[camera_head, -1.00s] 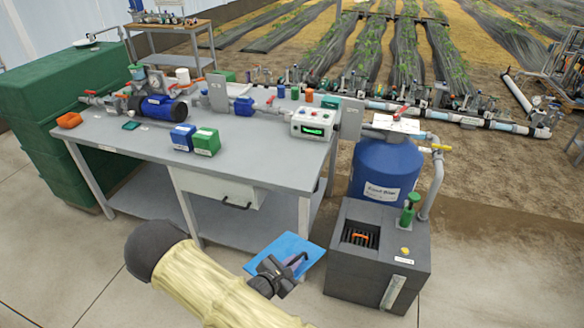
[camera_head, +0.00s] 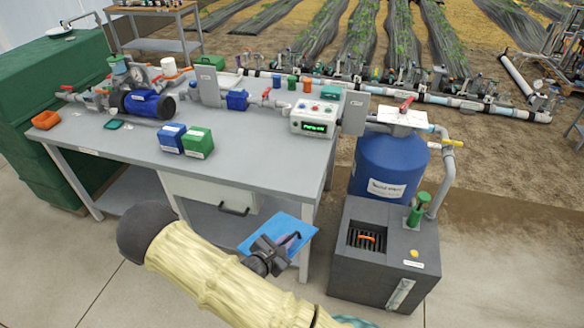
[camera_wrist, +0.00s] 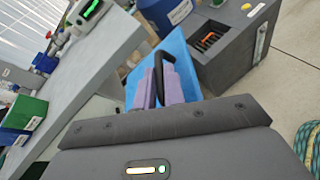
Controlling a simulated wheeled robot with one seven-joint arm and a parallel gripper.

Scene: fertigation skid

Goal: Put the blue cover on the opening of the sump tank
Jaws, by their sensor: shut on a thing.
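The blue cover (camera_head: 291,232) is a flat blue plate with a dark handle. My gripper (camera_head: 290,240) is shut on that handle and holds the cover in the air, in front of the bench's right leg. In the wrist view the pads of my gripper (camera_wrist: 158,84) pinch the black handle, and the blue cover (camera_wrist: 176,50) lies beyond them, partly hidden. The sump tank (camera_head: 375,271) is a dark grey box on the floor, right of the cover. Its opening (camera_head: 366,239) is uncovered, with a dark grate and an orange object inside. The cover is apart from the tank.
A green-topped bottle (camera_head: 418,211) and a yellow button (camera_head: 414,253) are on the tank's top, right of the opening. A blue filter vessel (camera_head: 389,168) with pipes stands behind. The grey bench (camera_head: 100,137) is at left. Floor in front of the tank is clear.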

